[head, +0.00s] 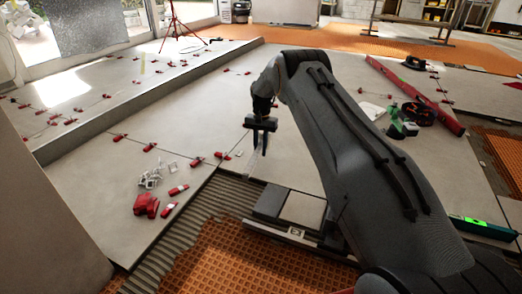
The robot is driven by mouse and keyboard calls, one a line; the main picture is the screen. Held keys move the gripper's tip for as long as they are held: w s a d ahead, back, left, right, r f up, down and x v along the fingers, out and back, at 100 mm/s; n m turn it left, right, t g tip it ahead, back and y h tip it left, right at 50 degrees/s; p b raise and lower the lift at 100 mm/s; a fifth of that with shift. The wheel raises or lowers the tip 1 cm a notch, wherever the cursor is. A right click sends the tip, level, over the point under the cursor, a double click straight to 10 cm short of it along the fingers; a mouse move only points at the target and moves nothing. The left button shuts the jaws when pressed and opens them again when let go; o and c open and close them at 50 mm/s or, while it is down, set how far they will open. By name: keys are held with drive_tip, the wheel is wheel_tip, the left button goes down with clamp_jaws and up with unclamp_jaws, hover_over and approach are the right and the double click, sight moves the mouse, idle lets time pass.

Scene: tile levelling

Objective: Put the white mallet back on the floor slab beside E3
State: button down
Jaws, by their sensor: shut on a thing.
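My gripper (258,146) points down near the middle of the head view, above the joint area of the grey floor slab (205,115). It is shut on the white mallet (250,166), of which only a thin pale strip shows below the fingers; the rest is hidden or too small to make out. I cannot tell whether the mallet touches the floor. No E3 marking is readable.
Red clips and wedges (178,189) and white clips (151,178) lie on the slab at left. A ridged adhesive bed (180,240) and orange matting (235,262) are in front. A long red bar (415,92) and a green tool (402,124) lie at right.

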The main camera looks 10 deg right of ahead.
drive_tip(key=shift+f+b, duration=0.8)
drive_tip(key=shift+f, duration=2.3)
drive_tip(key=shift+f, duration=0.65)
drive_tip(key=c, duration=1.5)
unclamp_jaws()
drive_tip(key=shift+c, duration=0.2)
drive_tip(key=shift+r, duration=0.1)
